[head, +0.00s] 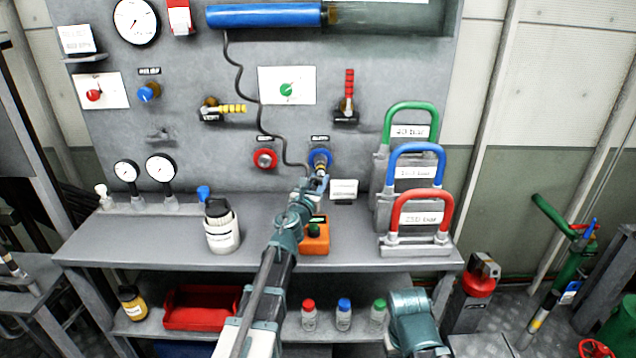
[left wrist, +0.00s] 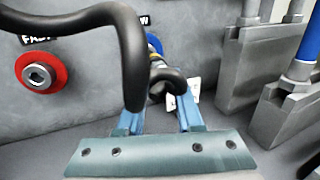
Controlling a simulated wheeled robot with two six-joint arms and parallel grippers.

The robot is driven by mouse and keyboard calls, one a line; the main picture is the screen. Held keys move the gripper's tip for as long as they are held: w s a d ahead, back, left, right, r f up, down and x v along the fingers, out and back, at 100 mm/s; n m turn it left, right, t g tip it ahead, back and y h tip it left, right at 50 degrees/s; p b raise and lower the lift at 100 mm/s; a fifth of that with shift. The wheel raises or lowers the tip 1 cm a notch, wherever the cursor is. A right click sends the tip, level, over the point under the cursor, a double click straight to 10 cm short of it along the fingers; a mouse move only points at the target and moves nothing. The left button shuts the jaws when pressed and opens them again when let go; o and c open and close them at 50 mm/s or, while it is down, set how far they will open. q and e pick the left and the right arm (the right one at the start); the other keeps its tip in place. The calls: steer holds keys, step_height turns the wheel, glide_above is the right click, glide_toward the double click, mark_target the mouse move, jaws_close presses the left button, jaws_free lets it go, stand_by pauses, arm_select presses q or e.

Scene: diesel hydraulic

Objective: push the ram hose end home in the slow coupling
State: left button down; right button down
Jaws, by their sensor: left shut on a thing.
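The slow coupling is a blue ring (head: 320,158) low on the grey panel; it is partly hidden in the left wrist view (left wrist: 153,42). The ram hose (head: 239,75) is a dark coiled line running from the blue ram (head: 265,16) down to the coupling. My left gripper (head: 318,184) is shut on the hose end (left wrist: 158,67), right in front of the blue ring. The metal hose end points at the ring and overlaps it; I cannot tell how deep it sits. The hose loops across the left wrist view. My right gripper is out of view.
The red fast coupling (head: 265,159) is just left, also in the left wrist view (left wrist: 40,73). Weights with green, blue and red handles (head: 420,207) stand right on the bench (head: 160,245). A white bottle (head: 221,228) and orange box (head: 315,240) flank my left arm.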

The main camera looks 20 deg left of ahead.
arm_select(q)
steer(key=shift+w+a, duration=0.25)
steer(key=shift+w, duration=0.65)
steer(key=shift+c, duration=2.4)
jaws_free()
steer(key=shift+s, duration=0.1)
steer(key=s, duration=1.3)
steer(key=shift+s+a+f, duration=0.2)
steer(key=shift+s+a, duration=0.05)
steer(key=shift+s, duration=0.15)
